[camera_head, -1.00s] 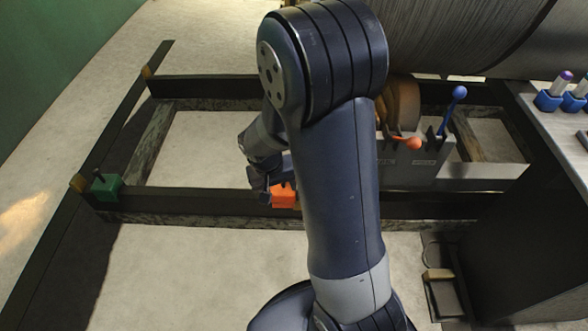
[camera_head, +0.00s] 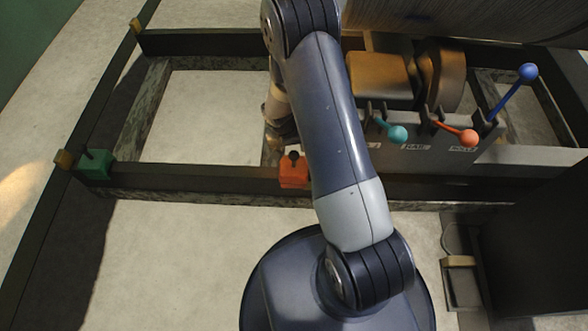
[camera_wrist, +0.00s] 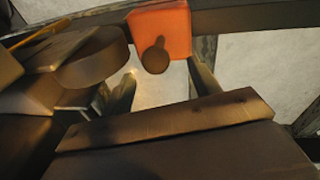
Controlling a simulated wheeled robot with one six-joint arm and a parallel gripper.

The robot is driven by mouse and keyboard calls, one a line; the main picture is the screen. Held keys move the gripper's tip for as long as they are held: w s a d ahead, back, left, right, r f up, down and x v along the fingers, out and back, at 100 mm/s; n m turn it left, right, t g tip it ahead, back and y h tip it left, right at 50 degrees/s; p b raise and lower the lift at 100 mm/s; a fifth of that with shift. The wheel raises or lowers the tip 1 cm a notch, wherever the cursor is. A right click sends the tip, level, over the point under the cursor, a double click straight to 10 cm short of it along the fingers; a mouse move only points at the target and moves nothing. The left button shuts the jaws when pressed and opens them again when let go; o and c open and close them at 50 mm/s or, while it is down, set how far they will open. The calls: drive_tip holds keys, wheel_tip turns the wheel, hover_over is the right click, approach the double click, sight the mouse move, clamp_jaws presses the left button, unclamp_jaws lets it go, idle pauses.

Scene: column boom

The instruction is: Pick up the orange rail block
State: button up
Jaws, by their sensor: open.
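The orange rail block (camera_head: 293,173) sits on the dark near rail, just left of my forearm in the head view. It has a dark round knob on top. In the wrist view the orange block (camera_wrist: 160,30) is at the top centre, with its knob (camera_wrist: 155,57) pointing towards the camera. My gripper (camera_wrist: 163,84) is open, its two fingers apart with pale floor showing between them. The block lies beyond the fingertips and is not held. In the head view the gripper is mostly hidden behind my arm, up and left of the block.
A green block (camera_head: 96,165) sits at the rail's left end. Teal (camera_head: 398,133), orange (camera_head: 468,138) and blue (camera_head: 527,72) lever knobs stand on a grey panel (camera_head: 420,155) to the right. A large drum (camera_head: 460,20) is behind. Open floor lies in front of the rail.

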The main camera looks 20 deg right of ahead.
sight(293, 153)
drive_tip(key=f+b, duration=0.1)
drive_tip(key=f, duration=0.1)
drive_tip(key=d+f, duration=0.1)
drive_tip(key=f, duration=0.2)
drive_tip(key=shift+s+b, duration=0.1)
drive_tip(key=shift+b, duration=0.3)
clamp_jaws()
idle(1.0)
